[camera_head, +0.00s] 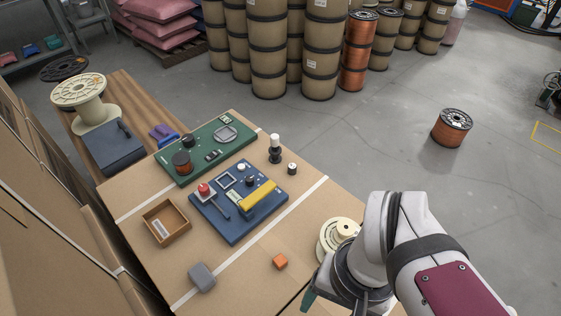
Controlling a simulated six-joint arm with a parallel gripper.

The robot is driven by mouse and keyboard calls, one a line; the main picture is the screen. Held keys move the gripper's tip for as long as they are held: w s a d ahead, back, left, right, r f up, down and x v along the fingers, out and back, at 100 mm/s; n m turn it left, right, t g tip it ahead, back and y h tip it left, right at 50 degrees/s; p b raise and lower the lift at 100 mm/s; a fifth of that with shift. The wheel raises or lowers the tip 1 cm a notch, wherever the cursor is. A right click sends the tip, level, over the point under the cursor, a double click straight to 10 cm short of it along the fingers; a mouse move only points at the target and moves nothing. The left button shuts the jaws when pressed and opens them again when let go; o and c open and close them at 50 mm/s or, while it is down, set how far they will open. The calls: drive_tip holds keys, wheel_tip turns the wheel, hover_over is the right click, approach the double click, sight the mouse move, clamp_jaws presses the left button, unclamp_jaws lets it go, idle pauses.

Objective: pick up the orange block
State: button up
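A small orange block (280,262) lies on the front right part of the cardboard-topped table, clear of other things. My arm comes in from the lower right corner. The end of my gripper (308,300) shows only as a dark green tip at the bottom edge, to the right of and nearer than the block, apart from it. The rest of my gripper is hidden behind the arm or outside the picture, so its opening does not show.
A grey block (202,277) is left of the orange block. A blue board (237,231) with a yellow bar, a green board (190,171) and a brown open box (155,232) lie behind. A cream spool (337,232) stands close beside my arm. Bare table surrounds the orange block.

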wheel_tip(320, 180, down, 3)
drive_tip(key=w+d+n+g+h, duration=0.2)
drive_tip(key=w+n+h, duration=0.1)
drive_tip(key=n+h, duration=0.4)
drive_tip(key=n+t+h, duration=0.5)
drive_tip(key=n+t, duration=0.6)
drive_tip(key=n, duration=1.2)
hover_over(278, 262)
drive_tip(key=s+a, duration=0.2)
wheel_tip(278, 262, down, 10)
drive_tip(key=f, duration=0.6)
drive_tip(key=shift+a+f, duration=0.1)
drive_tip(key=shift+a, duration=0.3)
drive_tip(key=shift+w+d+f, duration=0.3)
drive_tip(key=shift+d+f, duration=0.1)
drive_tip(key=shift+f, duration=0.2)
drive_tip(key=shift+w+d+f, duration=0.25)
drive_tip(key=shift+d+f, duration=0.1)
drive_tip(key=shift+f, duration=0.2)
drive_tip(key=shift+w+d+f, duration=0.2)
drive_tip(key=shift+w+d, duration=0.1)
drive_tip(key=shift+d, duration=0.05)
clamp_jaws()
